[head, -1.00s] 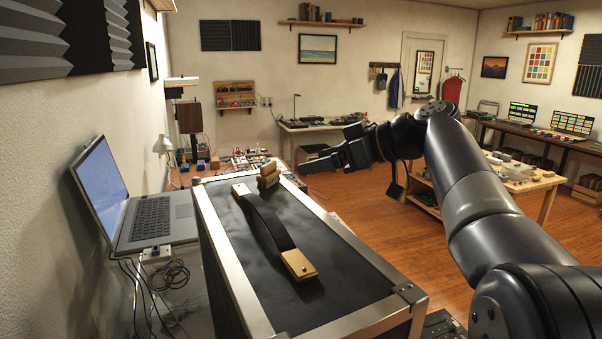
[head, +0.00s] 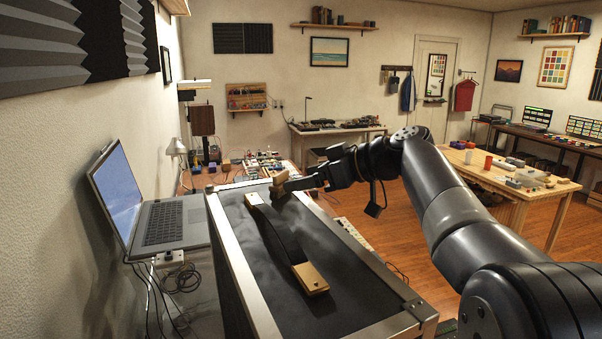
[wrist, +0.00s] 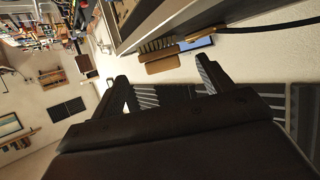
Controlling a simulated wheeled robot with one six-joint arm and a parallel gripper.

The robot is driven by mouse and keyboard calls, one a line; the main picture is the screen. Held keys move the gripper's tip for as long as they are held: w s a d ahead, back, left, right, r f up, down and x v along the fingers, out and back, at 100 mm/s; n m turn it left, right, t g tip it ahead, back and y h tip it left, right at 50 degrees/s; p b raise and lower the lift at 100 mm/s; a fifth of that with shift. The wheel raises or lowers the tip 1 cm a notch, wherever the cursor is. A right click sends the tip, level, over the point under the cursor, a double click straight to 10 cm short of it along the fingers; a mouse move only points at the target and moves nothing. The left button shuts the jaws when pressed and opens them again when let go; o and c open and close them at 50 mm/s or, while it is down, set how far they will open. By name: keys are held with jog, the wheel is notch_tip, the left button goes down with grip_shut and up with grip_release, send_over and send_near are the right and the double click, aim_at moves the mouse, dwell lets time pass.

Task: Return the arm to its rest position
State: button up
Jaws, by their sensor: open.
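My gripper (head: 302,183) is at the end of my arm, stretched over the far part of the black case (head: 330,262) with its metal edges. In the head view its fingertips are close to a small wooden block (head: 280,184) on the case top; I cannot tell from there whether they touch it. In the wrist view my gripper (wrist: 161,68) has its two dark fingers spread with nothing gripped, and the wooden block (wrist: 162,62) shows beyond the gap. A dark strap with wooden ends (head: 311,278) lies along the case top.
An open laptop (head: 165,222) stands left of the case beside the wall, with cables below it. A wooden table (head: 515,190) with small objects stands at the right. Open floor (head: 410,235) lies between the case and that table.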

aim_at(284, 180)
jog(key=p+x, duration=0.1)
jog(key=x, duration=0.4)
jog(key=shift+a+p, duration=0.25)
jog(key=shift+p, duration=0.05)
jog(key=shift+d+r, duration=0.15)
jog(key=shift+r, duration=0.05)
jog(key=shift+d+r+b, duration=0.1)
jog(key=shift+r+b, duration=0.25)
jog(key=shift+r, duration=0.9)
jog(key=shift+f, duration=0.1)
